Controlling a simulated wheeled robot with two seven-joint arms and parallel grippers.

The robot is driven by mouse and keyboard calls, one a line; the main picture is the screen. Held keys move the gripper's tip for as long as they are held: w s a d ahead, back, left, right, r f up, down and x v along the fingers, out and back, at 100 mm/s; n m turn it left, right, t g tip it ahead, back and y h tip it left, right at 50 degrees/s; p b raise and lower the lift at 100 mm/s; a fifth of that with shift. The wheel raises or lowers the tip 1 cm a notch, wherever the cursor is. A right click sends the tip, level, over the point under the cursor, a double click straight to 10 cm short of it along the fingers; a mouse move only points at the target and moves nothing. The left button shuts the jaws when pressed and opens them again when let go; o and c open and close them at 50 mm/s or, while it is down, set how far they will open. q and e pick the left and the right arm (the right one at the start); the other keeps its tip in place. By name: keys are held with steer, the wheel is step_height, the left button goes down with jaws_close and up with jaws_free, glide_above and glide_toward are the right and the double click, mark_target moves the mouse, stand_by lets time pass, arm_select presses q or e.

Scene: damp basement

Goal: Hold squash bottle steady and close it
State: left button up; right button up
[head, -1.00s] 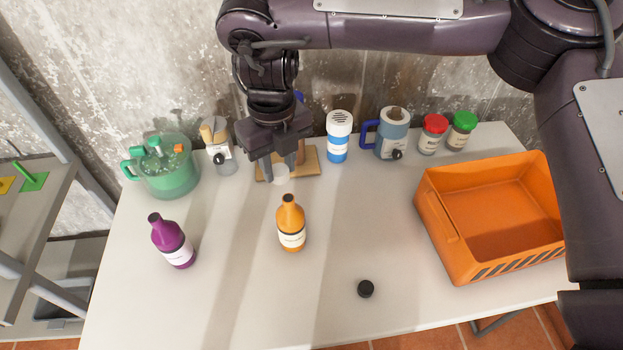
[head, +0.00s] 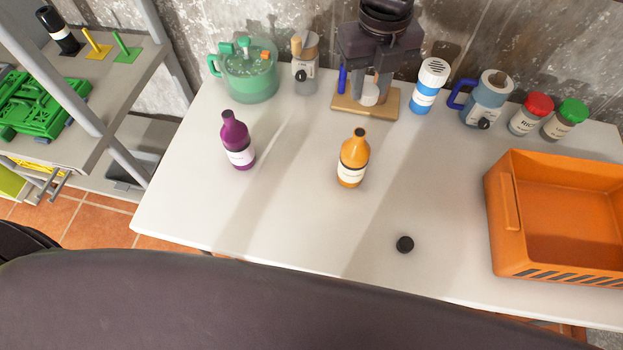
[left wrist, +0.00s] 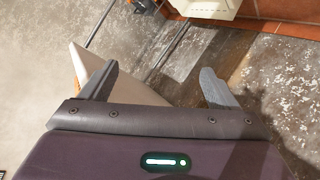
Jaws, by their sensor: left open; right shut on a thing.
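An orange bottle (head: 352,160) with a white label stands upright mid-table. A purple bottle (head: 237,142) stands upright to its left. A small black cap (head: 405,244) lies on the table, front right of the orange bottle.
The orange crate (head: 510,258) fills the table's right side. The table's front left is clear. A shelf (head: 125,75) stands left.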

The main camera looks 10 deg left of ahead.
arm_select(q)
steer(key=s+d+r+m+g+h, duration=0.15)
steer(key=d+r+h, duration=0.25)
steer(key=d+r, duration=0.65)
steer(key=s+d+r+m+g+h, duration=0.15)
steer(key=d+r+h, duration=0.4)
steer(key=r, duration=0.95)
steer(key=w+d+r+t, duration=0.1)
steer(key=w+r+t, duration=0.1)
steer(key=w, duration=0.3)
arm_select(e)
steer(key=shift+d, duration=0.1)
steer(key=shift+w, duration=0.1)
arm_select(q)
steer(key=n+t+y, duration=0.2)
steer(key=t+y, duration=0.8)
glide_toward(355, 153)
step_height(355, 153, down, 3)
steer(key=a, duration=0.1)
steer(key=x, duration=1.2)
steer(key=shift+w+a+f, duration=0.1)
steer(key=shift+w, duration=0.2)
